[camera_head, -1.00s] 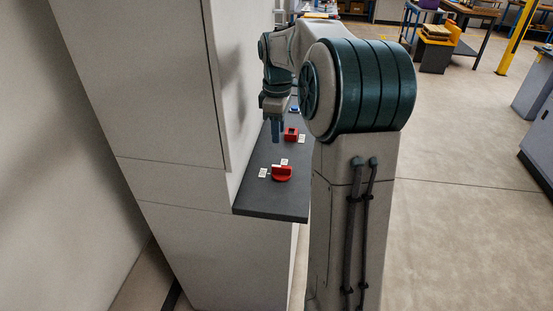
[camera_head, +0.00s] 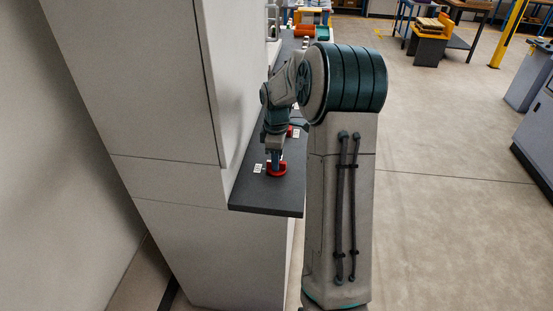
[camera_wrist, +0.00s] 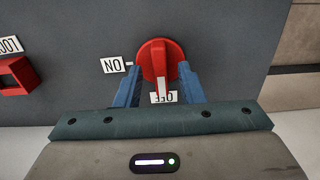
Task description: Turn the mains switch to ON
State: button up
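The mains switch is a round red knob (camera_wrist: 152,50) on the dark panel (camera_wrist: 60,45); in the head view the red knob (camera_head: 282,171) sits near the panel's front end. Its white pointer mark (camera_wrist: 160,88) faces the OFF label (camera_wrist: 164,98). The ON label (camera_wrist: 113,65), upside down in the wrist view, is left of the knob. My gripper (camera_wrist: 160,68) is over the knob with its blue fingers apart, one on each side. I see no firm clamping on it. It also shows in the head view (camera_head: 275,155), pointing down.
A red square part (camera_wrist: 16,76) with a partly cut-off label sits left of the knob in the wrist view. A tall pale cabinet wall (camera_head: 130,90) rises left of the panel in the head view.

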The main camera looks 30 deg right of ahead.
jog(key=shift+f, duration=0.4)
grip_shut()
